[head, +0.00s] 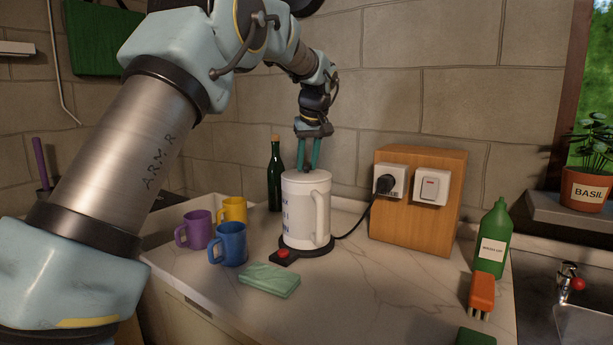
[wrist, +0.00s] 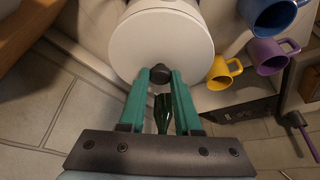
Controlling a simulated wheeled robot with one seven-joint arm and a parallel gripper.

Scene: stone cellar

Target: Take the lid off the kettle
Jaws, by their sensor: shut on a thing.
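The white kettle (head: 300,215) stands upright on its dark base (head: 308,250) on the counter, with its handle on the right. Its round white lid (wrist: 160,42) has a dark knob (wrist: 161,76). The lid appears to sit on the kettle's top, with no clear gap showing in the head view. My gripper (head: 308,168) reaches down from above with its two green fingers at the lid. In the wrist view, the fingertips (wrist: 161,75) are shut on the knob from both sides.
Purple (head: 195,230), yellow (head: 233,209) and blue (head: 229,243) mugs stand left of the kettle. A dark green bottle (head: 275,180) stands behind it. A folded green cloth (head: 269,280) lies in front.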

